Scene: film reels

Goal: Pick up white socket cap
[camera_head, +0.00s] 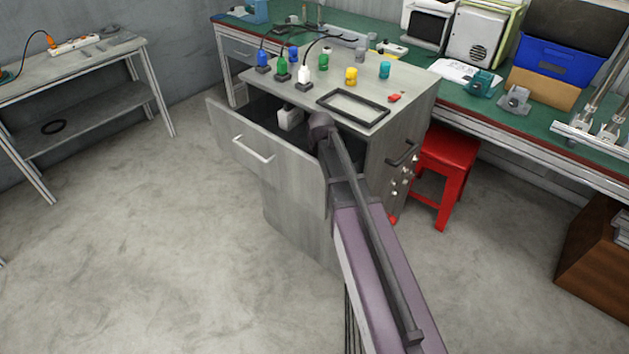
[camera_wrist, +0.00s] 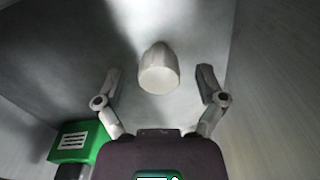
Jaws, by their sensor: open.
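A white, round-topped cap (camera_wrist: 159,70), which looks like the white socket cap, lies on the grey floor of the open drawer (camera_head: 265,160) in the wrist view. My gripper (camera_wrist: 159,74) is open, with one finger on each side of the cap and a gap on both sides. I cannot tell how far the cap is below the fingertips. In the head view my arm reaches to the drawer's right end, and the fingers are hidden. A white item (camera_head: 290,117) shows inside the drawer there; I cannot tell whether it is the cap.
A green box (camera_wrist: 82,142) with a white label is beside my gripper at lower left in the wrist view. Drawer walls stand close. On the cabinet top (camera_head: 415,85) are several coloured caps and plugs and a black frame (camera_head: 353,107). A red stool (camera_head: 446,165) stands right.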

